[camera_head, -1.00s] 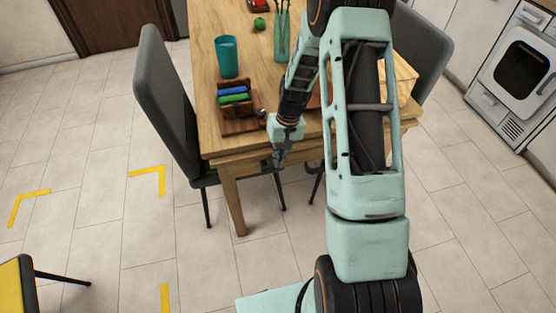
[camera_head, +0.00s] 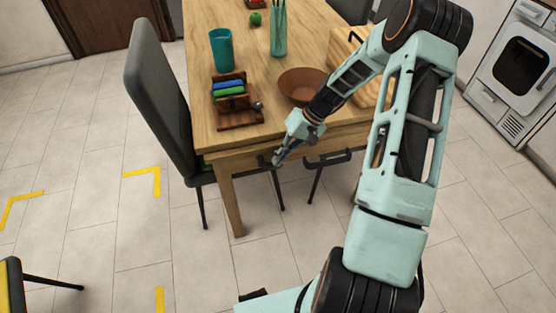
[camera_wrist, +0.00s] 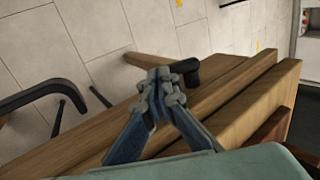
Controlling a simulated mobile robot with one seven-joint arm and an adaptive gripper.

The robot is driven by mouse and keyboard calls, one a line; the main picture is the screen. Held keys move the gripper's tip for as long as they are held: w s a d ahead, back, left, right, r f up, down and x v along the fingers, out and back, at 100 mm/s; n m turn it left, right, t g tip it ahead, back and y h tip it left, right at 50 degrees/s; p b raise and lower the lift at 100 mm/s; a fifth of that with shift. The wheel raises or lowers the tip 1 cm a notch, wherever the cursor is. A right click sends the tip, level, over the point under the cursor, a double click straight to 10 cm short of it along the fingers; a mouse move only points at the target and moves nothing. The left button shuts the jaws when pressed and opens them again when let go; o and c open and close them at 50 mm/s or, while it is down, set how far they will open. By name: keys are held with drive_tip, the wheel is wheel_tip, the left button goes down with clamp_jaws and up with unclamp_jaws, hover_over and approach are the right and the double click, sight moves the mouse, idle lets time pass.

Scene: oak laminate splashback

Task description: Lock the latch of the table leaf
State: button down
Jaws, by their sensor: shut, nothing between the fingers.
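The wooden table (camera_head: 185,130) has a thick edge that also fills the lower part of the wrist view (camera_wrist: 237,92). A small black latch-like knob (camera_wrist: 190,68) sticks out at that edge, just right of my fingertips. In the head view a dark bit that looks like it (camera_head: 263,161) shows left of my gripper (camera_head: 277,160). My gripper is shut and empty, angled down-left beside the front edge. Its fingertips show in the wrist view (camera_wrist: 162,76), close against the knob. I cannot tell whether they touch it, and part of the knob is hidden behind them.
A brown bowl (camera_head: 300,83), a wooden rack (camera_head: 235,122), a teal cup (camera_head: 222,52) and a wooden box (camera_head: 352,55) stand on the table. A grey chair (camera_head: 155,90) is at the left. A dark curved bar (camera_wrist: 42,92) lies left of my gripper.

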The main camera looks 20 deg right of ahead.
drive_tip(key=shift+f+y+b, duration=0.65)
drive_tip(key=shift+y+b, duration=0.1)
drive_tip(key=shift+y, duration=0.05)
drive_tip(key=shift+f, duration=0.1)
drive_tip(key=shift+r+p, duration=0.3)
drive_tip(key=shift+r, duration=0.5)
drive_tip(key=shift+d+r, duration=0.1)
drive_tip(key=shift+r, duration=0.05)
